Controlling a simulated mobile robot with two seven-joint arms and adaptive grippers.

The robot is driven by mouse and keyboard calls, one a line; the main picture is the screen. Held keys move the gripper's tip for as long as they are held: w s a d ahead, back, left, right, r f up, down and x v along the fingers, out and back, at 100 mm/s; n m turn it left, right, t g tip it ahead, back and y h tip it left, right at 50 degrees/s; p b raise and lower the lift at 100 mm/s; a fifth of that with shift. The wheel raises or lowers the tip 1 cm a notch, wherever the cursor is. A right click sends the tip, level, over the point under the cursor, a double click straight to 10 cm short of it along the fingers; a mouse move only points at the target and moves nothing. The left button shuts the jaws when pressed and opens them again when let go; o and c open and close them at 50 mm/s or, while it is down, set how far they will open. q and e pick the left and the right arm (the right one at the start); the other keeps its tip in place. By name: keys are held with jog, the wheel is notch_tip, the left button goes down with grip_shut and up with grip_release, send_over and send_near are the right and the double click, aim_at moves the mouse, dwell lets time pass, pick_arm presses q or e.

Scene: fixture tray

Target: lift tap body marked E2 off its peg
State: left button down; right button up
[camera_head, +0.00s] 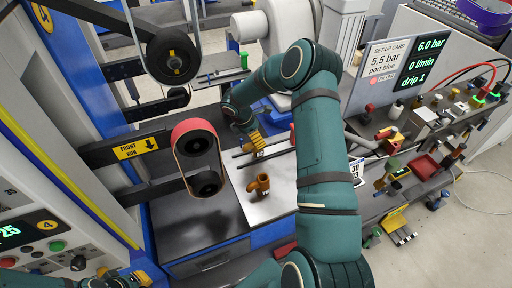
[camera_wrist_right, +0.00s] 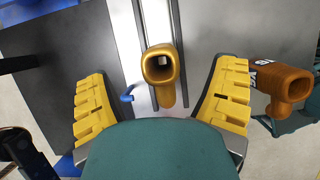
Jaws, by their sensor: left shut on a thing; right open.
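A golden tap body (camera_wrist_right: 160,68) sits on the dark double rail, its square opening up, between the spread yellow fingers of my right gripper (camera_wrist_right: 163,108). The gripper is open and apart from it. In the head view my right gripper (camera_head: 252,142) hangs over the rail and partly hides this tap body. A brown tap body (camera_head: 261,186) stands on the pale plate (camera_head: 235,210); a brown one with a small unreadable label (camera_wrist_right: 285,85) shows right of the fingers. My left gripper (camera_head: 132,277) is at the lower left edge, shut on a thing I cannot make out.
A belt sander with a red-topped belt loop (camera_head: 195,140) stands left of the plate. A set-up card (camera_head: 385,65) and a bench crowded with fittings (camera_head: 425,165) lie to the right. A blue hook (camera_wrist_right: 127,95) is beside the rail. The plate's front is clear.

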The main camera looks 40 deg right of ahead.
jog(key=x, duration=0.4)
jog(key=shift+f, duration=0.15)
jog(key=shift+c, duration=0.4)
jog(key=c, duration=1.3)
jog(key=shift+w, duration=0.1)
jog(key=shift+c, duration=0.2)
notch_tip(320, 180, up, 10)
jog(key=shift+p, duration=0.3)
